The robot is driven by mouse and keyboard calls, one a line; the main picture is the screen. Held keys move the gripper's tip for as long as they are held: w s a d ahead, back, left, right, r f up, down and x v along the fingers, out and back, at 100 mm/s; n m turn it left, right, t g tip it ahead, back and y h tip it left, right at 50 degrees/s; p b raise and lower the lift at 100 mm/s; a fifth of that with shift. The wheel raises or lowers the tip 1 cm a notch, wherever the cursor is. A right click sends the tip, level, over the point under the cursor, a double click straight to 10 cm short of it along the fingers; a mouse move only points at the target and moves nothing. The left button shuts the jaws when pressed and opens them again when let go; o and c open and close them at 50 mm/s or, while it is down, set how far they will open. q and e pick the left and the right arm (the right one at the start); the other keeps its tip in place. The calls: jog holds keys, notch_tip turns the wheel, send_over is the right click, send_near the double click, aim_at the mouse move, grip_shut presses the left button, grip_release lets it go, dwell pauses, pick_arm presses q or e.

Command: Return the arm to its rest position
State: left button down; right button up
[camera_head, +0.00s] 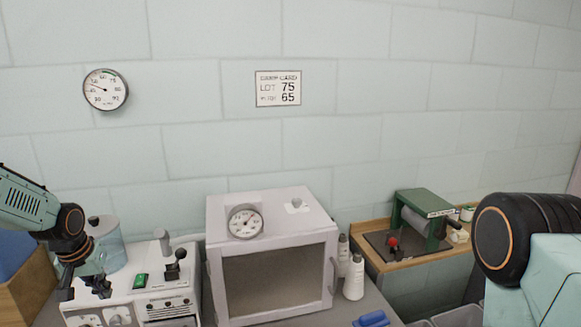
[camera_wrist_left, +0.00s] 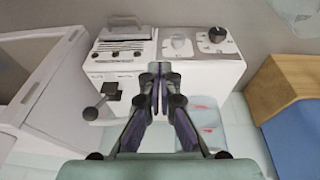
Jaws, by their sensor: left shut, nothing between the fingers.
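My left arm comes in from the left edge of the head view, and its dark gripper (camera_head: 84,288) hangs beside the front left of the white control unit (camera_head: 150,285). In the left wrist view the two fingers of the left gripper (camera_wrist_left: 159,78) are together at the tips, with nothing between them. The fingers appear in front of the white unit's face (camera_wrist_left: 200,75); I cannot tell the exact gap. My right arm shows at the right edge of the head view only as a black joint and a pale green link; its gripper is out of view.
The unit carries a black-knobbed lever (camera_head: 176,265) and a green switch (camera_head: 140,280). A windowed cabinet (camera_head: 275,280), white bottles (camera_head: 354,277) and a green roller device (camera_head: 420,215) stand rightward. A wooden box (camera_head: 25,290) is at left.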

pick_arm(q)
jog(key=d+f+t+h+b, duration=0.1)
jog(key=d+f+t, duration=0.1)
jog(key=d+f, duration=0.4)
jog(key=s+d+f+b, duration=0.85)
jog(key=d+f, duration=0.25)
jog(key=f, duration=0.2)
jog(key=s+d+f+m+g+b, duration=0.1)
jog(key=s+d+f+g+b, duration=0.1)
jog(key=s+f+b, duration=0.6)
jog(key=s+d+f+m+g+b, duration=0.1)
jog(key=s+d+f+g+b, duration=0.2)
jog(key=s+f+b, duration=0.4)
jog(key=s+f, duration=0.9)
jog(key=s, duration=0.5)
jog(key=shift+d+m+y+b, duration=0.25)
jog(key=shift+m+y+b, duration=0.05)
jog(key=shift+m+b, duration=0.1)
jog(key=shift+r, duration=0.1)
jog(key=shift+s, duration=0.1)
